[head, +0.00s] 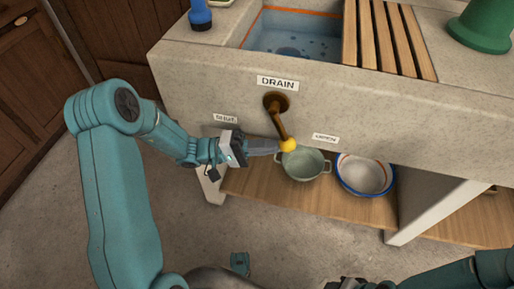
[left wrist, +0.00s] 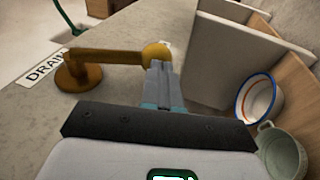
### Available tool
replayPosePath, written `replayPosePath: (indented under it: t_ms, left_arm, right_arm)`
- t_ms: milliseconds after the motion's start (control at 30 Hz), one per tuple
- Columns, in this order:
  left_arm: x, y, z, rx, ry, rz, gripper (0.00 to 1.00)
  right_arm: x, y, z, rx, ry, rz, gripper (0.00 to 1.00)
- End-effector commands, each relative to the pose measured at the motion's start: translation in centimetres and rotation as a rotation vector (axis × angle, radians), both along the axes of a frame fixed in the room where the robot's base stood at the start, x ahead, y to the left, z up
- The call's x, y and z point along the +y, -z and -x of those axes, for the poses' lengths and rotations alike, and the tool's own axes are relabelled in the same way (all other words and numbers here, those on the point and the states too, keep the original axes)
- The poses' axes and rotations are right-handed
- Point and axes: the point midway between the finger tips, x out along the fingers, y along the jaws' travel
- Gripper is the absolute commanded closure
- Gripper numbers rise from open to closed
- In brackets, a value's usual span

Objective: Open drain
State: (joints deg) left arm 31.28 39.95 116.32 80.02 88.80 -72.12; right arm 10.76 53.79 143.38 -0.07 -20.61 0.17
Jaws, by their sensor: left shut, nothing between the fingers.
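The drain lever (head: 279,122) is a brown bar with a yellow knob (head: 288,145), mounted on the sink front under the DRAIN label (head: 278,83). It hangs down and slightly right, between the SHUT label (head: 225,118) and a label on the right (head: 325,138) that reads like OPEN. My left gripper (head: 277,146) is shut and empty, its tips at the knob's left side. In the left wrist view the lever (left wrist: 105,57) and knob (left wrist: 157,53) show, with the fingertips (left wrist: 158,66) at the knob; contact looks likely. My right gripper (head: 345,284) shows only partly at the bottom edge.
The basin (head: 295,22) holds water beside wooden slats (head: 385,40). A green pot (head: 304,164) and a white bowl with a blue rim (head: 365,174) stand on the shelf (head: 265,190) below. A green vessel (head: 487,25) and blue bottle (head: 200,15) stand on top.

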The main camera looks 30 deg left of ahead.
Motion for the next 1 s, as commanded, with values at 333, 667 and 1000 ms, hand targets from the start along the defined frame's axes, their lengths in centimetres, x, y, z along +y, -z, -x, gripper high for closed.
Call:
replayPosePath:
  t_ms: [333, 667, 1000]
  left_arm:
    - [-1.5, 0.0, -0.3, 0.001, 0.001, -0.004, 1.00]
    - [-1.9, 0.0, -0.4, 0.002, 0.004, -0.004, 1.00]
    - [-1.9, 0.1, -0.4, 0.002, 0.004, -0.005, 1.00]
  right_arm:
    - [-0.1, 0.4, -0.1, -0.002, 0.005, 0.001, 0.57]
    - [-0.1, 0.4, -0.1, -0.002, 0.005, 0.001, 0.57]
    - [-0.1, 0.5, -0.1, -0.003, 0.004, 0.001, 0.57]
